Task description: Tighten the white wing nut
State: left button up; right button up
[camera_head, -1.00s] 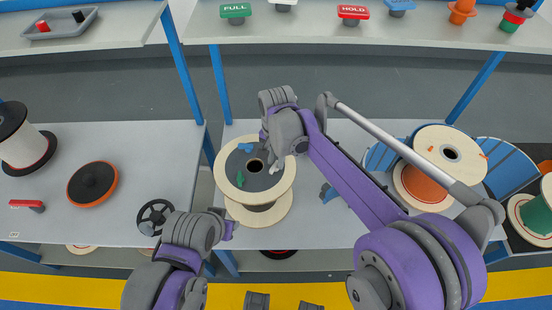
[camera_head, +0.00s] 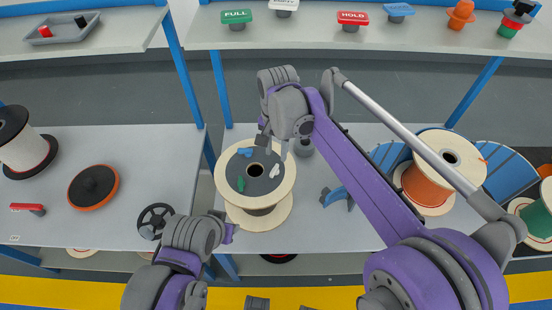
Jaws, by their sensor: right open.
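The white wing nut (camera_head: 275,171) sits on the right part of the dark grey disc on top of a cream spool (camera_head: 284,191). A green wing nut (camera_head: 240,185) is at the disc's lower left and a blue one (camera_head: 245,152) at its upper left. My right gripper (camera_head: 274,146) is open above the far edge of the spool. Its two fingers point down, apart from the white wing nut, and nothing shows between them. My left gripper (camera_head: 226,230) is low at the left, near the table's left edge. My own arm mostly hides its fingers.
A blue curved part (camera_head: 337,196) lies right of the spool. Farther right stands a reel with orange cable (camera_head: 424,186). The left table holds a black handwheel (camera_head: 155,219) and an orange-rimmed black disc (camera_head: 93,188). A gap separates the tables.

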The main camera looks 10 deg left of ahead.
jog(key=shift+r, duration=2.1)
jog(key=s+d+r+n+t+p, duration=0.1)
jog(key=s+d, duration=0.2)
jog(key=d, duration=0.5)
jog(key=s+d+n+t+p, duration=0.1)
jog(key=s+d, duration=0.3)
jog(key=d, duration=0.3)
jog(key=s+d+f+t, duration=0.1)
jog(key=s+d+f, duration=0.2)
jog(key=s+d, duration=0.3)
jog(key=s+d+f+n+t+p, duration=0.1)
jog(key=s+d+f+t, duration=0.1)
jog(key=s+d, duration=0.4)
jog(key=shift+s+f+n, duration=0.3)
jog(key=shift+s+f, duration=0.05)
jog(key=shift+f, duration=0.5)
jog(key=shift+o, duration=0.3)
